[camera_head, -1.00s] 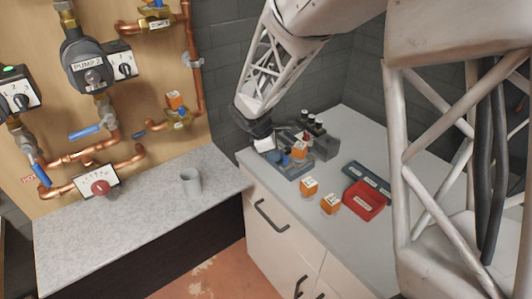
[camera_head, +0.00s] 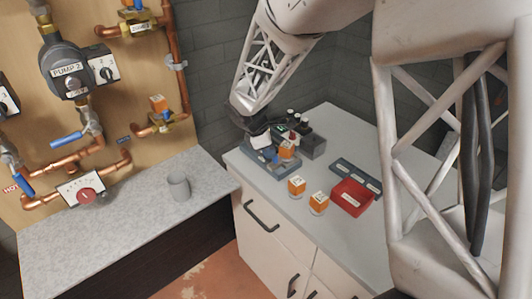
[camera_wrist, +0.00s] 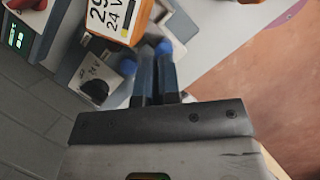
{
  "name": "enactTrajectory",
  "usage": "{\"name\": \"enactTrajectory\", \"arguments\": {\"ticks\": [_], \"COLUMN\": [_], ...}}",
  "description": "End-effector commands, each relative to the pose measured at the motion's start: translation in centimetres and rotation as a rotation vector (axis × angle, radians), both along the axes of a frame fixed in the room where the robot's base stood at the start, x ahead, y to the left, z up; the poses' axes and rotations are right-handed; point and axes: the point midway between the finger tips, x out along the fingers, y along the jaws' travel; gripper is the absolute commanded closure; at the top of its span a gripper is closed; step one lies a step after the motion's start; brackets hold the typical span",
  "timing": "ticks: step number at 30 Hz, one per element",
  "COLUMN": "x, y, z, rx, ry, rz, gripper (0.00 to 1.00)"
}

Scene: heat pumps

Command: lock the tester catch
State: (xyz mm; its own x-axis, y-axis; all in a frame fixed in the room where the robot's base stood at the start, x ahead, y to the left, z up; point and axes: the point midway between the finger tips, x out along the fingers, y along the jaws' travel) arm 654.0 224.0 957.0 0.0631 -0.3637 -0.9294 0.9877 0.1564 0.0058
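The tester (camera_head: 283,170) is a grey-blue fixture on the white cabinet top, with an orange-and-white block (camera_head: 287,150) seated in it. The block fills the top of the wrist view (camera_wrist: 118,18), with "24 V" on its label. Blue rounded parts (camera_wrist: 164,48) of the tester show just past my fingertips; I cannot tell which is the catch or its position. My gripper (camera_wrist: 156,62) is low over the tester, its dark fingers side by side with a narrow gap. Nothing is visible between them. Contact with the blue parts is unclear.
Two orange-and-white blocks (camera_head: 297,186) (camera_head: 318,203) stand near the cabinet's front edge. A red bin (camera_head: 352,197) and a blue-grey tray (camera_head: 356,176) lie right of them. Dark-topped items and a grey box (camera_head: 313,146) stand behind the tester. A grey cup (camera_head: 178,186) stands on the left counter.

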Motion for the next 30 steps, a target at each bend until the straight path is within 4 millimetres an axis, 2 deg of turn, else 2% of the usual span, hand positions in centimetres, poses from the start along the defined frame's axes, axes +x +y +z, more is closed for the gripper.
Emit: {"name": "enactTrajectory", "arguments": {"ticks": [6,13,23,26,30], "x": [-0.2,-0.3,-0.7,-0.9,-0.9], "y": [-0.5,-0.2,2.7,4.2,4.9], "z": [-0.6,-0.8,-0.6,-0.4,2.4], "rx": [-0.008,-0.008,-0.005,-0.003,-0.001], "ry": [0.01,0.013,0.009,0.006,0.001], "rz": [-0.004,-0.003,0.0,0.002,0.0], "gripper": [1.0,1.0,1.0,1.0,1.0]}}
